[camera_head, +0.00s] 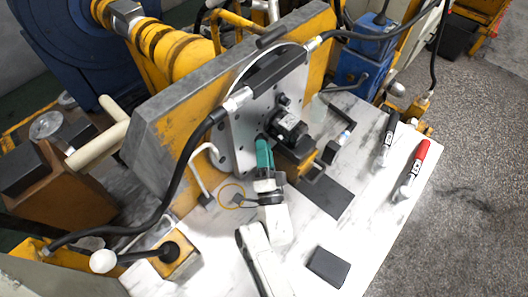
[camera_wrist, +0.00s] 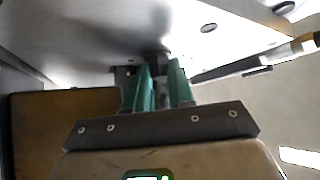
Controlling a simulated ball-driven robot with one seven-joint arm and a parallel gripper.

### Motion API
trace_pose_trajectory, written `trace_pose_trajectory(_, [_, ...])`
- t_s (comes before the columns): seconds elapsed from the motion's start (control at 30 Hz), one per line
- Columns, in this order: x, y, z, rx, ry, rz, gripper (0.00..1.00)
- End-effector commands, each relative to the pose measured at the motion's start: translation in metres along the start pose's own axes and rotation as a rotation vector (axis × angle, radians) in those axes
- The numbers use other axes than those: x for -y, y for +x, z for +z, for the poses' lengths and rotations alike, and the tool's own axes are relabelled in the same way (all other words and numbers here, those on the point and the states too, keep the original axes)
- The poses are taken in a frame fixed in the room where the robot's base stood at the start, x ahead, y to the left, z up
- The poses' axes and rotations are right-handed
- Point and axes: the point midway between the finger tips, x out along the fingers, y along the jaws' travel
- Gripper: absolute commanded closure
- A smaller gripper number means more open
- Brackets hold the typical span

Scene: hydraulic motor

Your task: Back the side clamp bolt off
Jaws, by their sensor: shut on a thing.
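My gripper (camera_head: 263,146) with teal fingers reaches up to the grey metal plate (camera_head: 244,140), just left of the black motor block (camera_head: 290,128). In the wrist view the two teal fingertips (camera_wrist: 161,72) close around a small dark part at the pale plate (camera_wrist: 90,30), which appears to be the side clamp bolt (camera_wrist: 156,57). Most of the bolt is hidden between the fingers, and I cannot make it out in the head view. How far it is screwed in does not show.
A black hose (camera_head: 180,178) arches across the left of the plate. A bent white rod (camera_head: 199,168) stands left of my gripper.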

Motion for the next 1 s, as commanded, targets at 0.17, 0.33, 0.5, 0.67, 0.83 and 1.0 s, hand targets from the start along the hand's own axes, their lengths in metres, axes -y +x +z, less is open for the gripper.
trace_pose_trajectory(0.17, [-0.0024, -0.0014, 0.0018, 0.007, -0.001, 0.005, 1.0])
trace_pose_trajectory(0.33, [-0.0024, -0.0015, 0.0019, 0.007, -0.001, 0.006, 0.76])
trace_pose_trajectory(0.5, [-0.0017, -0.001, 0.0014, 0.005, -0.001, 0.004, 0.6])
trace_pose_trajectory(0.67, [-0.001, -0.0006, 0.0009, 0.003, -0.001, 0.002, 0.52])
trace_pose_trajectory(0.83, [-0.0005, -0.0007, 0.0007, 0.003, -0.001, 0.002, 0.52])
trace_pose_trajectory(1.0, [0.001, -0.0094, 0.0013, 0.007, -0.001, 0.001, 0.52])
